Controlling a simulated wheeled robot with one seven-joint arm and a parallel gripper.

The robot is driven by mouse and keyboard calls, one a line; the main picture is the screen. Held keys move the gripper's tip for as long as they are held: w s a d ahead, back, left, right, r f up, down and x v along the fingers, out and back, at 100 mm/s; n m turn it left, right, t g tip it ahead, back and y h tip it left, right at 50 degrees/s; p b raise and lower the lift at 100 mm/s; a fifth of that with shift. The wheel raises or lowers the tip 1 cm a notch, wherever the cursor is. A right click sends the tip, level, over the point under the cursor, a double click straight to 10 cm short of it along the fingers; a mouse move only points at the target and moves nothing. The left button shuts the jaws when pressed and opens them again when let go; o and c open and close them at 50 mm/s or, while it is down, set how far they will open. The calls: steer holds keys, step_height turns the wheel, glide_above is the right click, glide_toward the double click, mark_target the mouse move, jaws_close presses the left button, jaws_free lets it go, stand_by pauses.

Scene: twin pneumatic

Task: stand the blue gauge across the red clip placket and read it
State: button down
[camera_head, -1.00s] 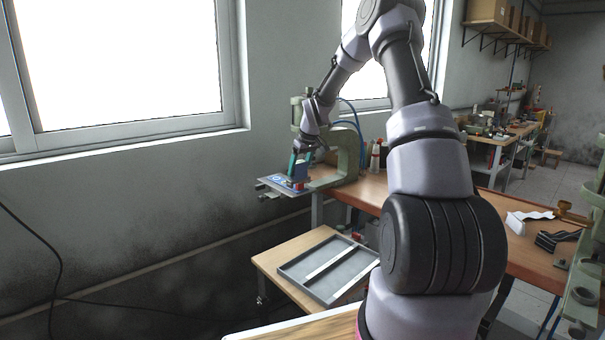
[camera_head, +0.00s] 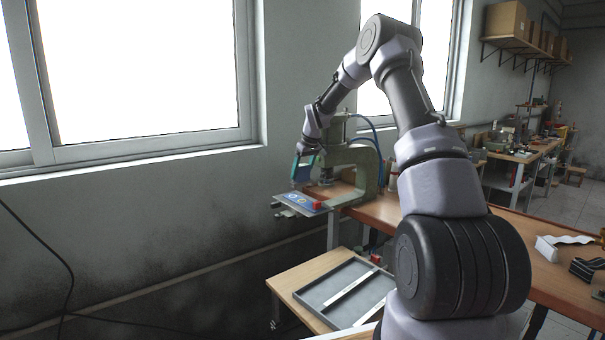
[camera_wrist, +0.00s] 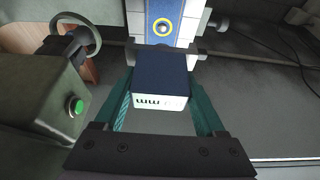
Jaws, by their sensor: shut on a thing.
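My gripper (camera_head: 303,163) has teal fingers and is shut on the blue gauge (camera_wrist: 160,75), a block with a white "mm" label face. In the head view the gauge (camera_head: 303,173) hangs above the blue-marked plate (camera_head: 292,199), apart from it. A small red piece (camera_head: 316,205), which looks like the red clip, sits on the plate's right part, below and right of the gauge. In the wrist view a strip with a blue band and yellow ring (camera_wrist: 162,27) lies beyond the gauge. The red piece does not show there, and no reading can be made out.
The green C-frame press (camera_head: 366,168) stands right behind the plate, and its green button (camera_wrist: 77,106) is left of my gripper in the wrist view. A grey tray (camera_head: 318,290) lies on the low wooden table below. The wall and window are on the left.

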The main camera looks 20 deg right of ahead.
mark_target(303, 182)
steer(key=shift+f, duration=2.45)
steer(key=shift+f, duration=0.55)
jaws_free()
